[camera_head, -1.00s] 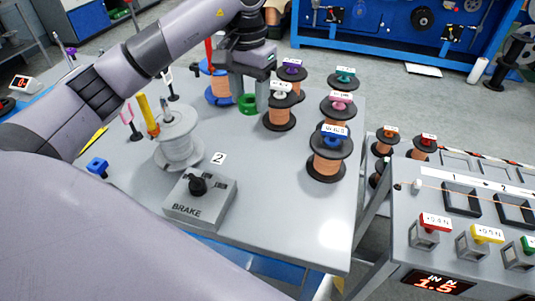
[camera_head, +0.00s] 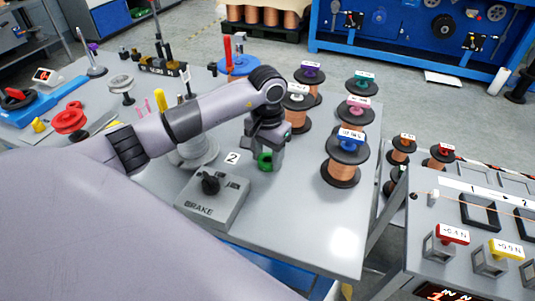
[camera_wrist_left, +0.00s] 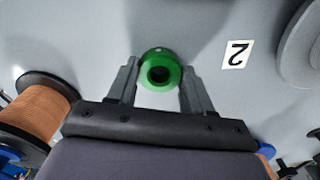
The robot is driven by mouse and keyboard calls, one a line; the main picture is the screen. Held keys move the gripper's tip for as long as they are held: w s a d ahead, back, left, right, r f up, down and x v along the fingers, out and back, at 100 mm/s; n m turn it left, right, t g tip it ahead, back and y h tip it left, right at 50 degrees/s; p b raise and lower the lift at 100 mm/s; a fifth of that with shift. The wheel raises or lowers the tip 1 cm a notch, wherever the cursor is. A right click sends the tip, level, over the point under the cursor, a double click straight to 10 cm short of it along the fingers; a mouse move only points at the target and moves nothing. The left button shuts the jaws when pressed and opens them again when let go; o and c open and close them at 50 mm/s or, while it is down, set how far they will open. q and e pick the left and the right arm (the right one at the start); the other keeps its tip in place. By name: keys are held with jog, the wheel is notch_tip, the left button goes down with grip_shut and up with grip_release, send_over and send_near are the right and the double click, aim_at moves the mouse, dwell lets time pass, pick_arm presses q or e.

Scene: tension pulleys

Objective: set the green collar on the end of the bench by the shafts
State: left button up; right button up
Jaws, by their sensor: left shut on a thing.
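The green collar (camera_head: 265,159) is a thick ring with a round hole. It also shows in the wrist view (camera_wrist_left: 158,74), between the two grey fingers. My left gripper (camera_head: 270,157) is shut on the collar, right of the card marked 2 (camera_head: 233,158) and behind the right side of the brake box (camera_head: 212,203). The collar appears to be above the bench (camera_head: 290,235); its exact height is unclear. My left arm partly hides a grey spool (camera_head: 197,150) behind the brake box. My right gripper is not in view.
Copper-wire spools with coloured tops stand along the bench's right side, the blue-topped one (camera_head: 343,160) nearest. A red reel (camera_head: 69,120) and a grey reel (camera_head: 122,86) are at the left. The bench's front right is clear. A panel with displays (camera_head: 440,215) stands at right.

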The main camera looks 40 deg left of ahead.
pick_arm(q)
jog(key=shift+f, duration=0.2)
jog(key=o, duration=1)
jog(key=shift+r, duration=0.1)
jog(key=shift+r, duration=0.2)
notch_tip(320, 180, up, 12)
jog(key=shift+f, duration=0.1)
